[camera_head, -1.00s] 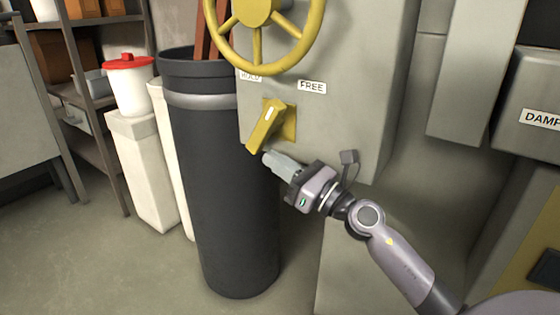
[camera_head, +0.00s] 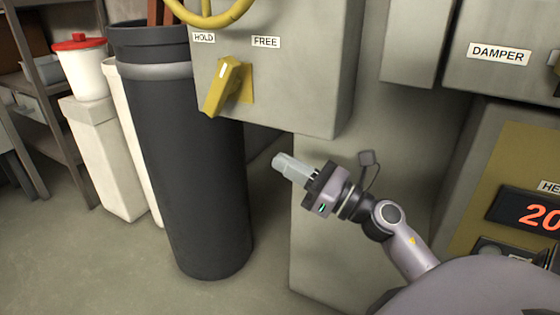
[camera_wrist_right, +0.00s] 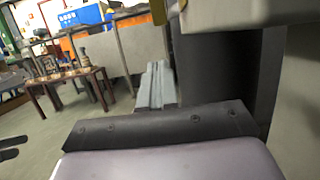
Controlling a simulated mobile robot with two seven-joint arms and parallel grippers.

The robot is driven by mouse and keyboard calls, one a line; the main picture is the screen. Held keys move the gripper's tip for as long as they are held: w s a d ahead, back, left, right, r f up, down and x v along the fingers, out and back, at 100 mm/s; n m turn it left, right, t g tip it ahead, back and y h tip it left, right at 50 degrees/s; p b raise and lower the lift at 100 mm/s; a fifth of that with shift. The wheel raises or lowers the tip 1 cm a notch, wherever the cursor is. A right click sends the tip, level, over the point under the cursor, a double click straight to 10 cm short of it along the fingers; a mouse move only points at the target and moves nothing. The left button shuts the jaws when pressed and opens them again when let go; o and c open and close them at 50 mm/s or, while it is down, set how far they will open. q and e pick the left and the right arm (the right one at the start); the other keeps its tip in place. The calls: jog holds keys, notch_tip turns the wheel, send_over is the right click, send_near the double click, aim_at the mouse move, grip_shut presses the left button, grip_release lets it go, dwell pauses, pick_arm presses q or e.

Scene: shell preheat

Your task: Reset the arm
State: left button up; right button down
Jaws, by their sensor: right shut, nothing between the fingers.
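My right gripper (camera_head: 280,163) is shut and empty in the head view. It is in the open air below and to the right of the yellow lever (camera_head: 224,88), apart from it. The lever slants down to the left, under the HOLD label (camera_head: 204,37); the FREE label (camera_head: 266,42) is up to its right. In the right wrist view the closed fingers (camera_wrist_right: 157,75) point away from the camera with nothing between them. My left gripper is not in view.
A tall dark bin (camera_head: 190,180) stands left of my right gripper. The grey machine housing (camera_head: 310,100) is above it. A yellow handwheel (camera_head: 215,18) is at the top. A DAMPER box (camera_head: 500,75) and a panel with a red display (camera_head: 540,215) are at the right.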

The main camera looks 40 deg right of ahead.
dwell(0.5)
